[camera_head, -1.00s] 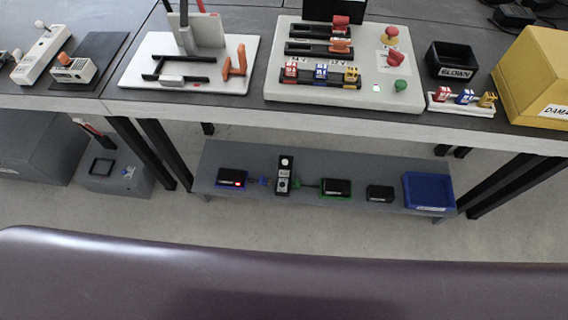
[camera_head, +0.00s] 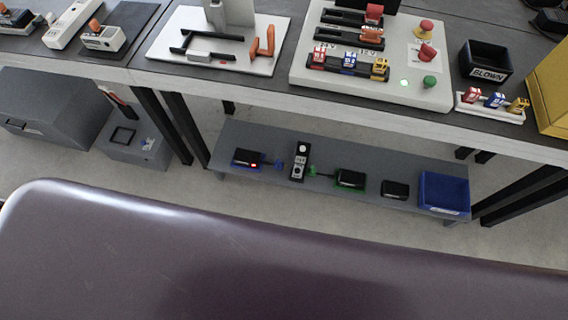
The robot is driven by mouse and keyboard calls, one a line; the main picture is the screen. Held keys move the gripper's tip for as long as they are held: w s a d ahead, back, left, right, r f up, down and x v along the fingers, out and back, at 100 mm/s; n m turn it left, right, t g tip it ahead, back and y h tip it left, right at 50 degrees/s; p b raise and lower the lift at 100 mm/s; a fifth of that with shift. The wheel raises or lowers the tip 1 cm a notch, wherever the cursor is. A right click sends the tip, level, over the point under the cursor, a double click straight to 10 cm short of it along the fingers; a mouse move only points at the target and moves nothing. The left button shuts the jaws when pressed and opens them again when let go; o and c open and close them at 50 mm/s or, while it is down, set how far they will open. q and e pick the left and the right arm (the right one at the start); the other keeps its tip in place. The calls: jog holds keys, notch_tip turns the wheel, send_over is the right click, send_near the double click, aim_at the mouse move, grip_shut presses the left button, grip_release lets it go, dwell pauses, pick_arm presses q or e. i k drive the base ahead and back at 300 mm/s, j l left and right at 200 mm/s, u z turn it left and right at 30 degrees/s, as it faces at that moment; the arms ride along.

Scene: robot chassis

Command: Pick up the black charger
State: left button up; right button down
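Several small black boxes lie on the low grey shelf under the table. One with a red light and blue edge (camera_head: 246,158) is at the left. One with a green edge (camera_head: 350,179) is right of the middle, and a plain black one (camera_head: 395,190) lies beside the blue bin. I cannot tell for sure which is the black charger. A black upright strip with white sockets (camera_head: 299,161) stands between them, with small blue (camera_head: 279,164) and green (camera_head: 312,171) plugs beside it. Neither gripper is in view.
The low shelf (camera_head: 230,137) is under the table edge (camera_head: 300,112), between black table legs. A blue bin (camera_head: 444,194) is at its right end. A grey box (camera_head: 48,108) is on the floor at left. A panel with fuses (camera_head: 345,65) and a black bin (camera_head: 485,62) are on the table.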

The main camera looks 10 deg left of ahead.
aim_at(247, 157)
jog(key=u, duration=0.75)
